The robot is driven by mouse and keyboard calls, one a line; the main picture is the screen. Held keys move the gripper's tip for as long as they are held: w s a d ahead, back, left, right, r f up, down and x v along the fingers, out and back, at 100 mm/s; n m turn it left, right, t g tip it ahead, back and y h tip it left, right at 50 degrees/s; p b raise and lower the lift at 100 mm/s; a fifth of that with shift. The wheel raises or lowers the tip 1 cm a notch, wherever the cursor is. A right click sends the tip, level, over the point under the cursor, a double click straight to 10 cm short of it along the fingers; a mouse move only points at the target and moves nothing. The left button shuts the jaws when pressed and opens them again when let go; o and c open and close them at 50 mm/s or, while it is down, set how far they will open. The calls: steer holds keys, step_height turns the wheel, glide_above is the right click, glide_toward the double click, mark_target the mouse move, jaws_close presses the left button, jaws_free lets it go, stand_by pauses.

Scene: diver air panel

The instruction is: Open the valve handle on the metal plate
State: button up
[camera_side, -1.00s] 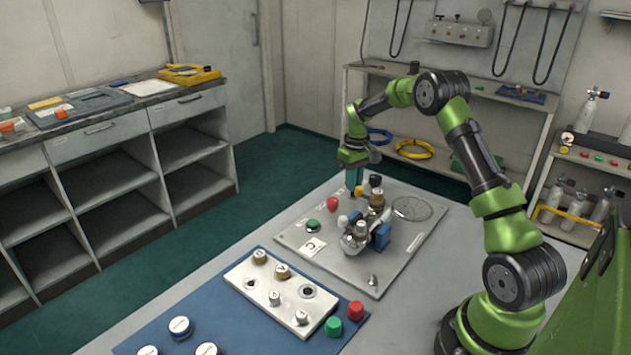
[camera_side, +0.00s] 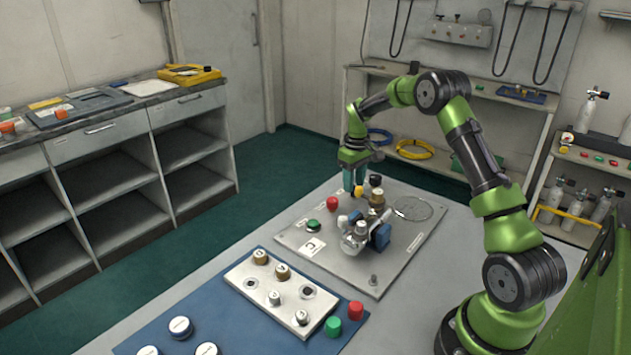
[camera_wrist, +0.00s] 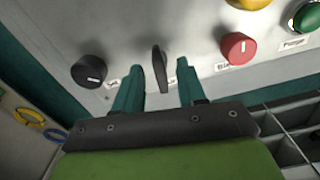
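The metal plate (camera_side: 290,240) lies flat on the bench, fitted with knobs and a silver valve assembly. My gripper (camera_side: 354,188) is at the plate's far edge, pointing down. In the wrist view, a thin black valve handle (camera_wrist: 160,68) stands between the two teal fingertips of my gripper (camera_wrist: 158,78). The fingers are open, with a visible gap on each side of the handle. Finger height relative to the handle is hard to judge. In the side view the handle is hidden or too small to make out.
The silver valve assembly (camera_side: 354,235) stands on the plate. A white block with knobs (camera_side: 275,290) sits in front.

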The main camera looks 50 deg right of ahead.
step_height(320, 180, up, 17)
stand_by(0.7)
steer(key=shift+d+f, duration=0.1)
